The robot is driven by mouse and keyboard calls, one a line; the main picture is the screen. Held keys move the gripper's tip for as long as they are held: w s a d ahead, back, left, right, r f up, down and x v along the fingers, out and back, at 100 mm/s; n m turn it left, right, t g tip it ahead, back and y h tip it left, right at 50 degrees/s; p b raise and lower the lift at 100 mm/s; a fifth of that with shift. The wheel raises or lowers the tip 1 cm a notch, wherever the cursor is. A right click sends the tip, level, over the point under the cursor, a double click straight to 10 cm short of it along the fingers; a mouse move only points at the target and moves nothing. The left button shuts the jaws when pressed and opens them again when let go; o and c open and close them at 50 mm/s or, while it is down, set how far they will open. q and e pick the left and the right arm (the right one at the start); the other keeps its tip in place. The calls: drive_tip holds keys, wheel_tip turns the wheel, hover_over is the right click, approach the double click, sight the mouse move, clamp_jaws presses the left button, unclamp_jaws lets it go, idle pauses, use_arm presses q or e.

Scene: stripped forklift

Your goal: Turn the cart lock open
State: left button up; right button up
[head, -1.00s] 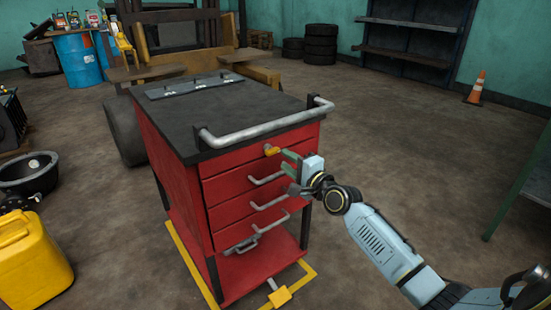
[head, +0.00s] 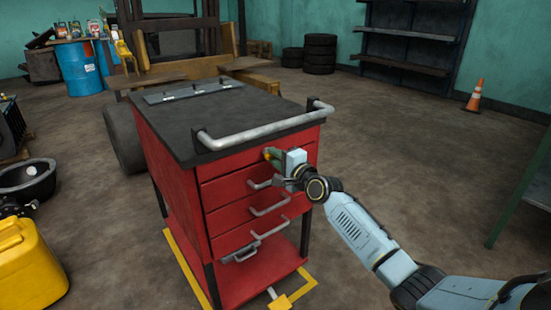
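The red tool cart (head: 170,165) with a dark top stands in the middle of the head view. My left gripper is not in view.
Grey drawer handles (head: 270,206) stick out below my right gripper. A yellow jerrycan (head: 28,265) and a black basin (head: 28,182) stand at the left. A green table (head: 520,190) is at the right edge. Floor between is clear.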

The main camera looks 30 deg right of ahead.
clamp_jaws()
drive_tip(key=n, duration=0.3)
drive_tip(key=shift+n+p, duration=0.3)
drive_tip(key=shift+n, duration=0.1)
drive_tip(key=n, duration=0.2)
drive_tip(key=shift+n+p, duration=0.4)
drive_tip(key=n+p, duration=0.4)
drive_tip(key=n, duration=0.5)
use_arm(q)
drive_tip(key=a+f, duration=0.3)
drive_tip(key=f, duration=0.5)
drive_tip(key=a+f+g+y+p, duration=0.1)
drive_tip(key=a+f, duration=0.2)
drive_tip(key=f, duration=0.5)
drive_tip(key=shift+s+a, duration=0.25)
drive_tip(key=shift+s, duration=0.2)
use_arm(e)
drive_tip(key=shift+n, duration=1.2)
